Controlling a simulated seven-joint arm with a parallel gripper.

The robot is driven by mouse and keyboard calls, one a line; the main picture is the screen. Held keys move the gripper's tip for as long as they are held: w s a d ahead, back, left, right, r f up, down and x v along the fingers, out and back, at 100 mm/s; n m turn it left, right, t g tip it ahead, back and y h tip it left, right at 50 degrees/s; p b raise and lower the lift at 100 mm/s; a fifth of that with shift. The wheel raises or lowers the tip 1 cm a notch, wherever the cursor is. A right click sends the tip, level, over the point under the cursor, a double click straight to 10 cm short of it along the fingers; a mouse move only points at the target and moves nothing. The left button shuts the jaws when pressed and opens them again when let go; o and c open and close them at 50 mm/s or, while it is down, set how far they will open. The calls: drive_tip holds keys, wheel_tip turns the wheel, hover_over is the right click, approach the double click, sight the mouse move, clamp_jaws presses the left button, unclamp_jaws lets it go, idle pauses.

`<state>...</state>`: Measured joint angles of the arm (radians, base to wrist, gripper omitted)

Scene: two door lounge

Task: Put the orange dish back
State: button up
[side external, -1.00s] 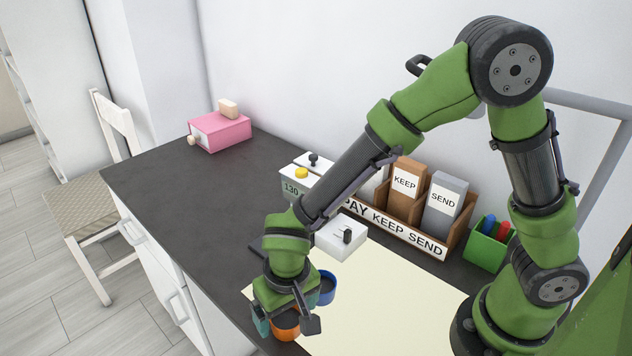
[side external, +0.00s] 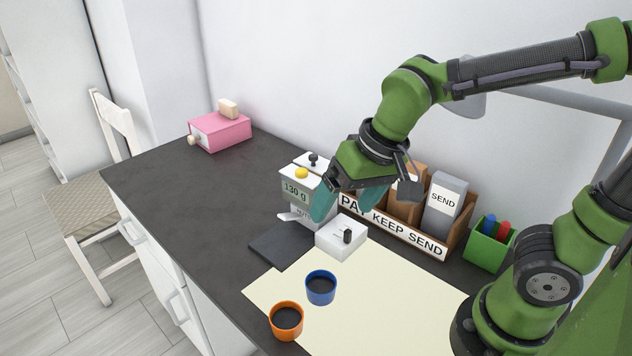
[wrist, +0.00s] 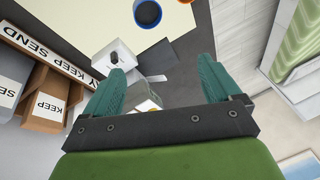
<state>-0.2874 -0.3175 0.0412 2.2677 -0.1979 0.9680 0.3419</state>
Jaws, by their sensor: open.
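The orange dish (side external: 286,321) stands upright near the front edge of the cream mat (side external: 390,300), with dark contents or a dark inside. In the wrist view only a sliver of the orange dish (wrist: 182,2) shows at the top edge. A blue dish (side external: 321,286) stands just behind it on the mat; it also shows in the wrist view (wrist: 147,13). My gripper (side external: 345,205) is open and empty, raised well behind both dishes, near the scale and sorter. Its teal fingers are spread wide in the wrist view (wrist: 160,85).
A scale (side external: 295,191) reading about 130 and a white box with a black knob (side external: 341,240) stand close below my gripper. A dark pad (side external: 283,243) lies beside them. The table's left is clear.

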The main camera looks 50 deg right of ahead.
drive_tip(key=s+d+r+t, duration=0.3)
drive_tip(key=s+d, duration=0.1)
drive_tip(key=d, duration=0.3)
drive_tip(key=shift+s+m, duration=0.25)
drive_tip(key=shift+m, duration=0.05)
drive_tip(key=shift+r, duration=0.1)
idle(0.7)
